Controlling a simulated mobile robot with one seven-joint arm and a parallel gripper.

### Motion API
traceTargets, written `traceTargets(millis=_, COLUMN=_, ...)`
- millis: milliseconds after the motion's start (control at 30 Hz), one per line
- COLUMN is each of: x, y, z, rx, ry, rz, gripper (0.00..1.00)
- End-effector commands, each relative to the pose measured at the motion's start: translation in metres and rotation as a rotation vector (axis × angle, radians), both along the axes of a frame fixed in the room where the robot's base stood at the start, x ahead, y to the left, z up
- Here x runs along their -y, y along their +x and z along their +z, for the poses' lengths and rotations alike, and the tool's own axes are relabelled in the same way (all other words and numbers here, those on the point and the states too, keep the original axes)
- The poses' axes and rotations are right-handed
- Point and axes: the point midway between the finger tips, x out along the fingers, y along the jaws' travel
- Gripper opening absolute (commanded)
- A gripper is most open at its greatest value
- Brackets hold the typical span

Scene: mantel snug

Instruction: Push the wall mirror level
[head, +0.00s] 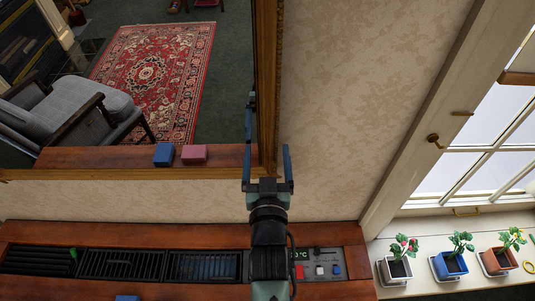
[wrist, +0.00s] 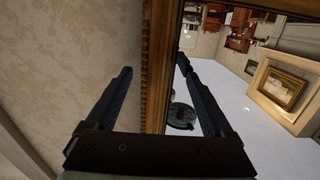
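The wall mirror (head: 120,174) has a gilt frame and fills the upper left of the head view. Its lower edge looks close to level, perhaps a little higher at the right. My gripper (head: 268,160) is at its lower right corner, fingers apart. One finger is in front of the glass and the other in front of the wallpaper. In the wrist view, the gilt frame (wrist: 159,60) passes between the open fingers (wrist: 163,95). Clear space shows beside the wallpaper-side finger; I cannot tell whether either finger touches the frame.
Below is a wooden shelf (head: 110,233) with black vent grilles (head: 120,265) and a small control panel (head: 320,258). A blue block (head: 127,298) shows at the bottom edge. Potted plants (head: 451,263) stand on the windowsill at right. The wallpaper (head: 340,110) right of the mirror is bare.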

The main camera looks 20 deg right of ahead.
Motion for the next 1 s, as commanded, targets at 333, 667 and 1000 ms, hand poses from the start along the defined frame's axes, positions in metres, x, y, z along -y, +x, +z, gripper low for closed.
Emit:
traceTargets(millis=333, x=-0.003, y=-0.002, z=0.000, rx=0.001, ry=0.001, rz=0.002, gripper=0.86)
traceTargets(millis=667, x=-0.011, y=-0.017, z=0.001, rx=0.004, ry=0.005, rz=0.005, gripper=0.86)
traceTargets(millis=1000, x=-0.022, y=-0.049, z=-0.003, rx=-0.001, ry=0.001, rz=0.005, gripper=0.86)
